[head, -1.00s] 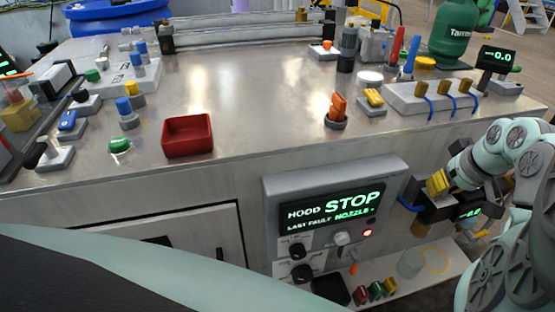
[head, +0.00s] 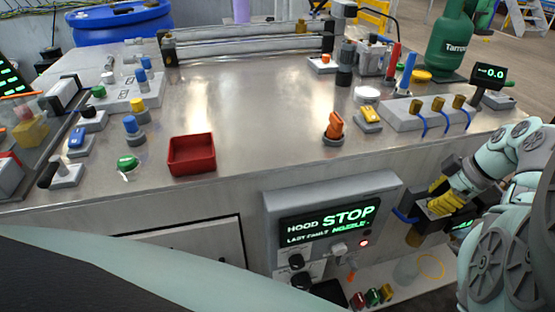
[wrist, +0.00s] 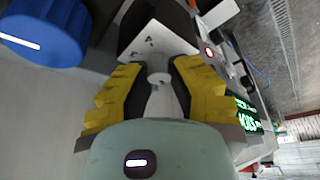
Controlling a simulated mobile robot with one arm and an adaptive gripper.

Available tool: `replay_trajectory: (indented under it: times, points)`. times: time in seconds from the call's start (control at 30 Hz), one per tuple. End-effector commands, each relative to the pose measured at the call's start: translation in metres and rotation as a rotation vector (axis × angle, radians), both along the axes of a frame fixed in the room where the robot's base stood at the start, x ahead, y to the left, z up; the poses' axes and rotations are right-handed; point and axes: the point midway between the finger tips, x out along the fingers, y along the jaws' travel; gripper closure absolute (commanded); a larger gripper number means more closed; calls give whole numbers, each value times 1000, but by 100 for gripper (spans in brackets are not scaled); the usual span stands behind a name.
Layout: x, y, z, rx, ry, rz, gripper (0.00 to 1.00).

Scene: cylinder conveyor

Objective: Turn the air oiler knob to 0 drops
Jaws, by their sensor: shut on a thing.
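The air oiler is the dark unit (head: 430,225) with a blue hose on the right front of the bench, beside the STOP panel. My gripper (head: 442,204) is at this unit, its yellow fingers over its upper part. In the wrist view, my gripper (wrist: 158,90) has its dark pads closed in around a small pale knob (wrist: 158,77). Behind the knob is a white plate (wrist: 155,40) with black marks. The head view hides the knob behind the fingers, and I cannot read its setting.
The STOP panel (head: 290,205) stands close left of my gripper. Below it, a shelf (head: 400,290) holds several coloured buttons and a clear cup. Blue hoses (head: 424,124) and a 0.0 display (head: 490,72) are on the bench top above.

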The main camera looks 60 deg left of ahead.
Motion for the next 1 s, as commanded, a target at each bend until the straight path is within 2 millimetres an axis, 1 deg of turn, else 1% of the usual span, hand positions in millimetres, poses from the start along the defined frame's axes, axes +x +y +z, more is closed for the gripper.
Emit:
replay_trajectory:
  times: [0.03, 0.7, 1.0]
  points:
    - [0, 2, 2, -2, 0, 48, 100]
    - [0, 1, -1, 2, -4, 679, 100]
    - [-1, -1, -2, 2, -3, 879, 100]
